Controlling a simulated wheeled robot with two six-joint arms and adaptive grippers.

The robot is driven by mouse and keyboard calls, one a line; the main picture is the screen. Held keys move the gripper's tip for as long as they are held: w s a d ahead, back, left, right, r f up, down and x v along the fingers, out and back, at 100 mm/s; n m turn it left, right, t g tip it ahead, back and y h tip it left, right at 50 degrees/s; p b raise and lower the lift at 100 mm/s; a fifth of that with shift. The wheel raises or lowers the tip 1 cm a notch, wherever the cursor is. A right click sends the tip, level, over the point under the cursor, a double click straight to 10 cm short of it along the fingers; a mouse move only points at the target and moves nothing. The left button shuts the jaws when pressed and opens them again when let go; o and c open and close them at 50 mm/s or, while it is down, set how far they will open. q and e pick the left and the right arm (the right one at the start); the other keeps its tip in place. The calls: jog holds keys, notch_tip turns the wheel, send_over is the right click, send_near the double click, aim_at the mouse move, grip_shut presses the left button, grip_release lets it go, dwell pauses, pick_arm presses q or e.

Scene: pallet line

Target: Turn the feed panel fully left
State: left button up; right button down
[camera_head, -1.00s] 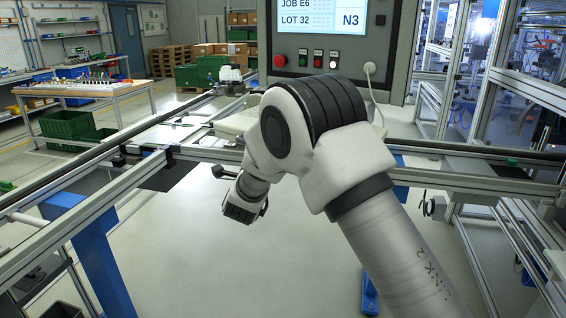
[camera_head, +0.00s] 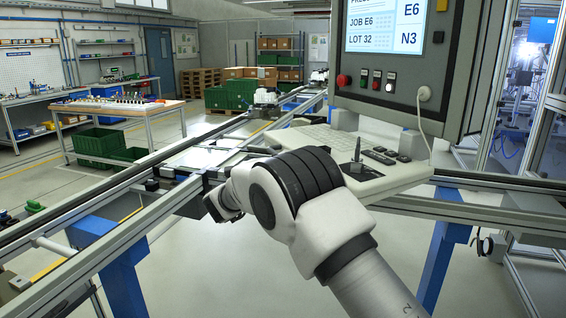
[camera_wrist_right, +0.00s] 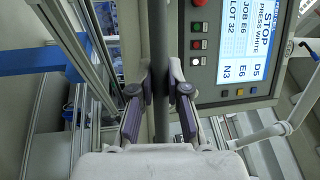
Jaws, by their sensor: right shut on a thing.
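The feed panel (camera_head: 464,70) is a grey box with a lit screen, shown upper right in the head view. Red, green and white buttons sit under the screen, and a white cable hangs in front. In the right wrist view the panel (camera_wrist_right: 185,62) is sideways and close, just right of the fingers. My right gripper (camera_wrist_right: 160,85) is shut on a dark grey bar (camera_wrist_right: 160,40); whether the bar joins the panel is unclear. My arm crosses the middle of the head view, where no fingertips show clearly. My left gripper is not in view.
A pale keyboard tray (camera_head: 395,178) stands out below the panel. Metal rails (camera_head: 130,204) with blue legs run to the left and right. Framed glass guarding closes off the right side. Open floor lies between the rails; a workbench (camera_head: 120,107) and green crates stand behind.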

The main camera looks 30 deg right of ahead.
jog(key=c, duration=1.1)
grip_release()
jog(key=shift+s, duration=0.1)
jog(key=shift+c, duration=0.2)
jog(key=v, duration=0.7)
jog(key=shift+a, duration=0.2)
jog(key=shift+s+f, duration=0.1)
